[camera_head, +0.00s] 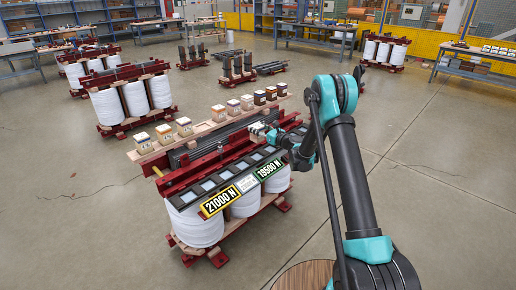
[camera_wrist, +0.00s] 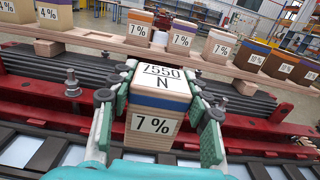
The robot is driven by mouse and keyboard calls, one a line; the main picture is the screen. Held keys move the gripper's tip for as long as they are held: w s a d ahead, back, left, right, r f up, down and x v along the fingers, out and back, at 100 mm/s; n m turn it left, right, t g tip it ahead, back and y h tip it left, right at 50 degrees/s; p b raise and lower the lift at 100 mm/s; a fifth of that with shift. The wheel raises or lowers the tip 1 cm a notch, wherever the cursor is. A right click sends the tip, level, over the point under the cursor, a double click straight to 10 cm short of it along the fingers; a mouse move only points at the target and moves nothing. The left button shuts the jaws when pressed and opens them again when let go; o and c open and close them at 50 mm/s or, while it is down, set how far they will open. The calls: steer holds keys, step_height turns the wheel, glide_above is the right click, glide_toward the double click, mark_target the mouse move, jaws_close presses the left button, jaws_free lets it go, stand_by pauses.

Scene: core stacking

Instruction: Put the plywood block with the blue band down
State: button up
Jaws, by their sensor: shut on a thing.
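The plywood block with the blue band (camera_wrist: 154,108) is between the fingers of my gripper (camera_wrist: 156,98) in the wrist view. Its white top label reads 7550 N, and its front label reads 7 %. The block looks upright, with the blue band near its top. My gripper is shut on its left and right sides. In the head view, my gripper (camera_head: 268,134) is over the red and black press frame, and the pale block (camera_head: 258,128) shows at its tip. The block's underside is hidden, so I cannot tell whether it touches anything.
A wooden plank (camera_wrist: 100,39) behind carries a row of several labelled blocks. A dark rail (camera_head: 225,175) with pale square pads runs along the front, above the 21000 N sign (camera_head: 221,202) and the 19500 N sign (camera_head: 271,169). A bolt (camera_wrist: 72,84) sticks up left of my gripper.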

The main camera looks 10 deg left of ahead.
step_height(320, 180, down, 11)
steer(key=shift+a+r, duration=0.1)
stand_by(0.4)
steer(key=shift+f, duration=0.2)
steer(key=o, duration=1.3)
steer(key=shift+r, duration=0.2)
